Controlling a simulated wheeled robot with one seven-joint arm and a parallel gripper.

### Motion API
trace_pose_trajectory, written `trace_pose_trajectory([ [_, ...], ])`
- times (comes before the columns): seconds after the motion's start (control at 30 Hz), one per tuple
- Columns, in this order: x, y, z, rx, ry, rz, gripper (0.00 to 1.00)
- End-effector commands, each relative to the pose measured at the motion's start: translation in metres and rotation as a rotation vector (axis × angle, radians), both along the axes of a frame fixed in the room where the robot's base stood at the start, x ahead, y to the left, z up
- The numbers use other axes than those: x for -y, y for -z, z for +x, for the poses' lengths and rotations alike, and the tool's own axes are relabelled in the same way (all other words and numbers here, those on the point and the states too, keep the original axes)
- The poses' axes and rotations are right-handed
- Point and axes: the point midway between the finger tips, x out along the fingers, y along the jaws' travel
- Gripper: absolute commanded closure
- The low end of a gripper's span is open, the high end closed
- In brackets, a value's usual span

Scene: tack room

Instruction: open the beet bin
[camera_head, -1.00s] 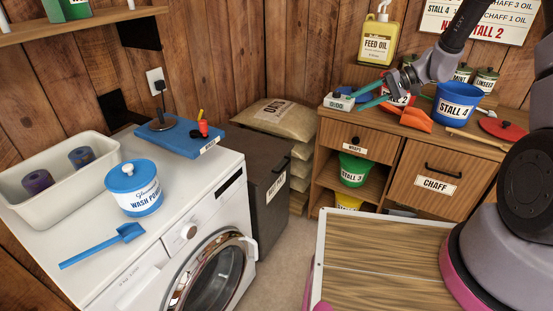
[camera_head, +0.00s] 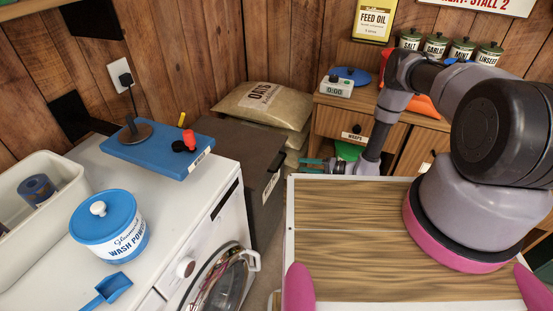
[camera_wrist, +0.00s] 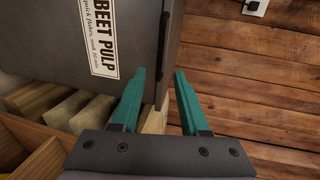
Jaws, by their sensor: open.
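The beet bin (camera_head: 236,140) is a dark grey box between the washing machine and the sacks. Its white "BEET PULP" label (camera_wrist: 99,35) and a slim black handle (camera_wrist: 163,50) show in the wrist view, which sees the bin tilted. My gripper (camera_head: 314,166) is in front of the bin, to its right in the head view. In the wrist view my gripper (camera_wrist: 160,72) has its two teal fingers apart and empty. The handle's near end lies between the fingertips in that picture; I cannot tell the remaining distance. The lid looks shut.
The washing machine (camera_head: 170,225) stands left of the bin, with a wash powder tub (camera_head: 108,228) and a blue board (camera_head: 160,145) on top. Oats sacks (camera_head: 265,105) are stacked behind.

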Motion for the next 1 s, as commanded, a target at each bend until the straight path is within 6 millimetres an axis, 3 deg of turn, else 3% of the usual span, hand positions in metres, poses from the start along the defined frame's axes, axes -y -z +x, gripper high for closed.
trace_pose_trajectory([
  [0.6, -0.088, 0.02, 0.03, 0.002, -0.003, -0.001, 0.55],
  [1.0, -0.099, 0.022, 0.035, 0.0, 0.0, 0.0, 0.55],
])
